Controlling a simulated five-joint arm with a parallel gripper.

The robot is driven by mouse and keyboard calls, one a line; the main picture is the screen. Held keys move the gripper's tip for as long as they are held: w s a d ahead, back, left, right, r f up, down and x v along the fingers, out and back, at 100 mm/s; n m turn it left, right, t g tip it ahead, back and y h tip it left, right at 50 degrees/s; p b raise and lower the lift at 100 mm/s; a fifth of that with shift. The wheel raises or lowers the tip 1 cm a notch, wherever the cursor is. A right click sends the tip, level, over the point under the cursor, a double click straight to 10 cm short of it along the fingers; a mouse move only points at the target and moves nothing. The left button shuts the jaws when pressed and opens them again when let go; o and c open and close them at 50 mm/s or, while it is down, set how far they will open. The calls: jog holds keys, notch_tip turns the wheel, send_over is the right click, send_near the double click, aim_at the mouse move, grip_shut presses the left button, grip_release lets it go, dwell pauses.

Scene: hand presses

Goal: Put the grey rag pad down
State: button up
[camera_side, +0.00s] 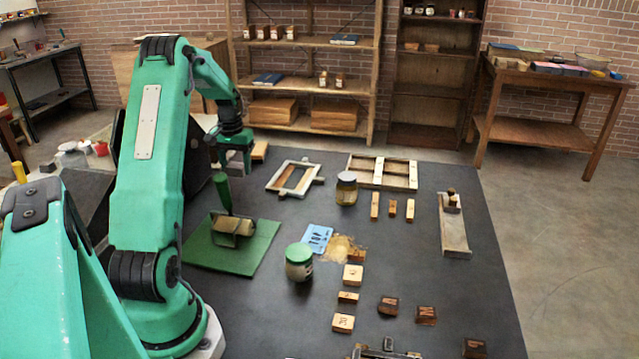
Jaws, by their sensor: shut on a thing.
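My gripper (234,165) is at the end of the green arm, over the back left of the dark table mat. It is shut and points down. What it grips is small and partly hidden by the fingers, and I take it for the grey rag pad. I cannot tell the pad's outline or whether it touches the table. I see no other grey rag pad on the table.
Below my gripper, a green-handled tool (222,190) stands over a green mat (255,235). Several wooden blocks (343,322) lie in front; the dark mat's right front is partly clear.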

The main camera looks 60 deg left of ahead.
jog(key=s+a+f, duration=0.1)
jog(key=a+f, duration=0.1)
jog(key=a, duration=0.1)
jog(key=s+a+f, duration=0.1)
jog(key=shift+s+a, duration=0.3)
jog(key=shift+f, duration=0.15)
jog(key=shift+f, duration=1.9)
jog(key=shift+f, duration=0.15)
jog(key=o, duration=1)
jog(key=shift+c, duration=0.2)
notch_tip(320, 180, up, 12)
